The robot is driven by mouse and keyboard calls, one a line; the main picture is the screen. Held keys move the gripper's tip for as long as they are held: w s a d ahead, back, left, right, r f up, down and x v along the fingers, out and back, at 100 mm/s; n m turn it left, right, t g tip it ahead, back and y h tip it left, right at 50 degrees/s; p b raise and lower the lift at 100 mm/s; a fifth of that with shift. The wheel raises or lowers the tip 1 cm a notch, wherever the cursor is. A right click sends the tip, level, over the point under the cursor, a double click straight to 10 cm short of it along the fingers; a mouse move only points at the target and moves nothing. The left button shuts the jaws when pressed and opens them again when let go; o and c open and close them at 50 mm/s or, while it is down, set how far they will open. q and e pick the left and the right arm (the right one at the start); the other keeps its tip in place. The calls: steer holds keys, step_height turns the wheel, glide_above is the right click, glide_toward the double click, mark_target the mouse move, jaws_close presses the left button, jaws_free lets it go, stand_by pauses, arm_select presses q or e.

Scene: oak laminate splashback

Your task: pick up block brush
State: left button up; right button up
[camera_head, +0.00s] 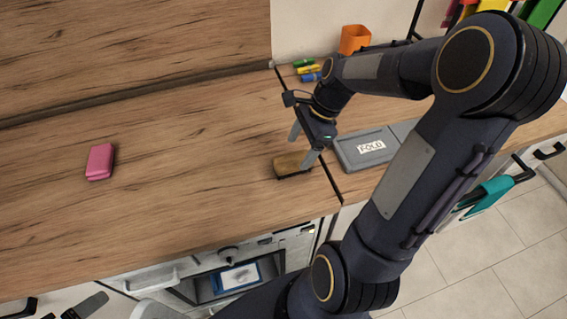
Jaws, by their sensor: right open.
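The block brush (290,166) looks like a small tan-brown block with a dark underside. It lies on the wooden counter (190,215) near the dark seam, close to the front edge. My right gripper (303,151) is open just above the brush, with one finger to its left and behind, the other at its right end. I cannot tell whether the fingers touch it. My left gripper is not in view.
A pink block (100,161) lies far left.

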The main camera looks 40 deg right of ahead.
mark_target(293, 158)
steer(key=shift+x, duration=2.7)
steer(key=shift+w+d+f, duration=0.15)
steer(key=shift+f, duration=0.1)
steer(key=c, duration=1.2)
